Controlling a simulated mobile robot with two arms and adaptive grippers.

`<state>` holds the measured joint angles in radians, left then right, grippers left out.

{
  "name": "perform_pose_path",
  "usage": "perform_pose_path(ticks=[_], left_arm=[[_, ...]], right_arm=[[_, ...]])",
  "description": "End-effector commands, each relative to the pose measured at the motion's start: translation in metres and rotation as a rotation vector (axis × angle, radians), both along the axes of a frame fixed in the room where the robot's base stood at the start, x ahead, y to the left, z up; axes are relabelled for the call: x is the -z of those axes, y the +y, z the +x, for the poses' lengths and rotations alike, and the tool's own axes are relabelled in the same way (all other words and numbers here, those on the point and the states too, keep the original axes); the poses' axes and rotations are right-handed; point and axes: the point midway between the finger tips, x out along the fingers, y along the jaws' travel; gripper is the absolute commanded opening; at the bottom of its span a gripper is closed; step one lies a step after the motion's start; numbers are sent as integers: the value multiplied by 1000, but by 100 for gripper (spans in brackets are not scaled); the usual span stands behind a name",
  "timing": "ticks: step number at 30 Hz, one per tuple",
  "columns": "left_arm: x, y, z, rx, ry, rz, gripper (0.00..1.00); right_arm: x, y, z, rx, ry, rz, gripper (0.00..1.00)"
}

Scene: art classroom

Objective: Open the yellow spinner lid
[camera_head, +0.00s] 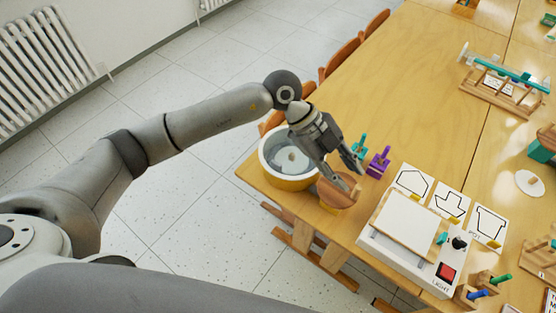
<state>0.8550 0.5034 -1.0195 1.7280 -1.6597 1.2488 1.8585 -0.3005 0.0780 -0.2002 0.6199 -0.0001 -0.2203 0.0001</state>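The yellow spinner (288,180) is a round yellow tub near the table's front left corner. Its top shows a pale rim and a grey-blue inside with a whitish disc; I cannot tell whether a clear lid covers it. My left gripper (352,178) is to the right of the spinner, pointing down and right, its two fingers apart. A round wooden piece (336,194) is just below and beside the fingers, partly covered by them; I cannot tell whether they touch it. My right gripper is not in view.
Teal and purple pegged blocks (378,161) stand just beyond the gripper. A white light box (405,225) and shape cards (450,204) lie to the right. Wooden chairs (341,58) line the left edge. The middle of the table (420,95) is clear.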

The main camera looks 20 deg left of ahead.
Motion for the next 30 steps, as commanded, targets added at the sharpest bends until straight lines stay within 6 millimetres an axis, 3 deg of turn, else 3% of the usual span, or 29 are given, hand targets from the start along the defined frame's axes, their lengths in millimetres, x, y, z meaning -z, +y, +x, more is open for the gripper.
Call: perform_pose_path(ticks=[1, 3, 6, 10, 17, 30], left_arm=[[7, 30, 14, -32, -6, 149, 32], [16, 69, 29, -93, -3, 335, 32], [16, 118, 46, -187, -4, 541, 32], [11, 156, 58, -276, -8, 695, 32], [23, 168, 60, -307, -5, 743, 32], [100, 167, 59, -303, -5, 739, 32]], right_arm=[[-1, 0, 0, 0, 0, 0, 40], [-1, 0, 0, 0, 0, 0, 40], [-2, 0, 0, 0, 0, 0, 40], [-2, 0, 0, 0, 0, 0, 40], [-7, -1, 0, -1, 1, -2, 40], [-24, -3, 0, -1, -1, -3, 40]])
